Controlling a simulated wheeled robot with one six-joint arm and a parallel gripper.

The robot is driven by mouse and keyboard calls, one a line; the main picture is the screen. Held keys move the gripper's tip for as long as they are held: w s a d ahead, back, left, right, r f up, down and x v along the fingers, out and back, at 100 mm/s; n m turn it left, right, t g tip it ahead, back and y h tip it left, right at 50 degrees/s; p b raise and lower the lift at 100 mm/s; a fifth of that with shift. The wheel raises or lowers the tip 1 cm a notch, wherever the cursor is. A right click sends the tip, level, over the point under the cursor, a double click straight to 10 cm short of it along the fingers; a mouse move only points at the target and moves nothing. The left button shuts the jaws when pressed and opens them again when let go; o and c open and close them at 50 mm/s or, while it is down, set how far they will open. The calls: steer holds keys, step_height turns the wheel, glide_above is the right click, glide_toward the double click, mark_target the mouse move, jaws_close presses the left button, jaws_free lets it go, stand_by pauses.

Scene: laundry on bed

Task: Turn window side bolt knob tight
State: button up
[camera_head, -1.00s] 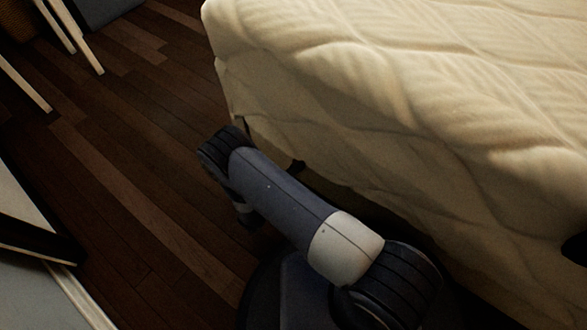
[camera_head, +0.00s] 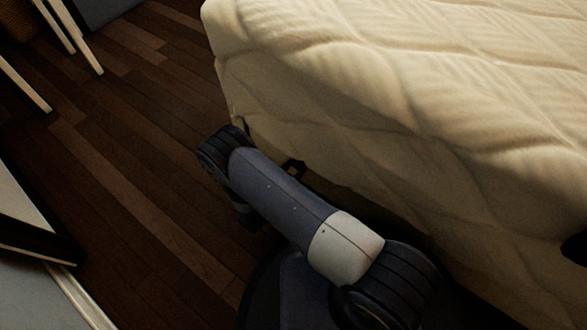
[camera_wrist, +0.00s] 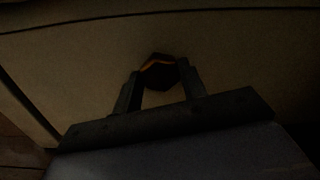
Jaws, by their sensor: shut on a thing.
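The bolt knob (camera_wrist: 159,72) is a small dark piece with an orange edge, in the wrist view just above the middle. It sits against a dim tan panel (camera_wrist: 80,55). My gripper (camera_wrist: 161,76) reaches up from below with one finger on each side of the knob, shut on it. The knob's lower part is dark and hard to make out. The head view shows my arm beside the bed; the gripper and the knob are hidden there.
The bed (camera_head: 400,90) with its quilted cream cover fills the right of the head view, close beside my arm. Dark wooden floor (camera_head: 130,170) lies open to the left. Pale furniture legs (camera_head: 75,35) stand at the upper left, and a dark-edged piece (camera_head: 30,225) at the lower left.

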steer(key=shift+m, duration=0.5)
steer(key=o, duration=1)
steer(key=shift+c, duration=0.2)
steer(key=shift+a, duration=0.1)
steer(key=p+v, duration=0.2)
steer(key=v, duration=0.8)
steer(key=shift+s+a+p, duration=0.2)
steer(key=shift+s+p, duration=0.1)
steer(key=shift+p, duration=0.1)
steer(key=shift+w+d, duration=0.1)
steer(key=b+x, duration=0.2)
steer(key=x, duration=0.8)
steer(key=shift+w+d+b, duration=0.2)
steer(key=shift+w+b, duration=0.05)
steer(key=shift+b, duration=0.15)
